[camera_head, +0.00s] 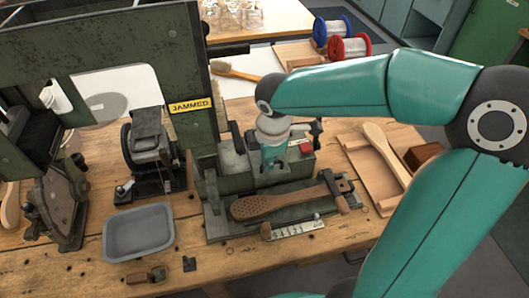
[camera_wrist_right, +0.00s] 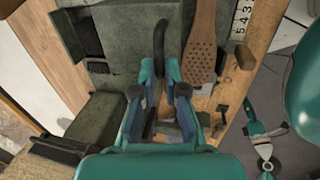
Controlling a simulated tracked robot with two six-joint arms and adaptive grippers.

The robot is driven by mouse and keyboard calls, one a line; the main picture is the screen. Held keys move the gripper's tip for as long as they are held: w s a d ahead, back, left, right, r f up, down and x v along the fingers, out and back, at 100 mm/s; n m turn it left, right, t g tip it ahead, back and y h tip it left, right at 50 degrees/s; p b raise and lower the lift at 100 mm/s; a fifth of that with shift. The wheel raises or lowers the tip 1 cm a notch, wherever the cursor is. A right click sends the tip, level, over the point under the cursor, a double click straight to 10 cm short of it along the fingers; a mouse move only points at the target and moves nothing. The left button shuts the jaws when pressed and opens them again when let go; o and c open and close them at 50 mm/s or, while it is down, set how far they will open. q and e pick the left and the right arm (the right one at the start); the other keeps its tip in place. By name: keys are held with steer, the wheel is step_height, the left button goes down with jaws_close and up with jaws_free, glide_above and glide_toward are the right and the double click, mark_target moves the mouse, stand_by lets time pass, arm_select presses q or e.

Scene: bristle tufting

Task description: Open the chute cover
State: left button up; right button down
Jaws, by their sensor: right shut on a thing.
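My right gripper (camera_head: 272,160) reaches down onto the dark green block of the machine (camera_head: 234,160), below the yellow JAMMED sign (camera_head: 191,105). In the right wrist view its two fingers (camera_wrist_right: 162,78) are closed around a dark curved handle (camera_wrist_right: 160,38). I cannot tell whether this handle belongs to the chute cover, which I cannot pick out clearly because the gripper hides part of the block. A brush body with rows of holes (camera_head: 265,203) lies clamped in front of the block and also shows in the right wrist view (camera_wrist_right: 201,45). My left gripper is not in view.
A grey tray (camera_head: 138,232) and small loose parts lie at the front left. A wooden tray (camera_head: 362,170) holding a brush stands to the right. A red spool (camera_head: 350,48) and a blue spool (camera_head: 332,30) stand at the back.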

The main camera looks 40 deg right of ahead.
steer(key=shift+s+a+r, duration=0.1)
steer(key=shift+s, duration=0.15)
steer(key=c, duration=1.2)
jaws_free()
steer(key=shift+r, duration=0.55)
steer(key=r, duration=0.3)
steer(key=s+r, duration=0.1)
steer(key=r, duration=0.3)
steer(key=s+a+r, duration=0.1)
steer(key=r, duration=0.2)
steer(key=shift+r, duration=0.25)
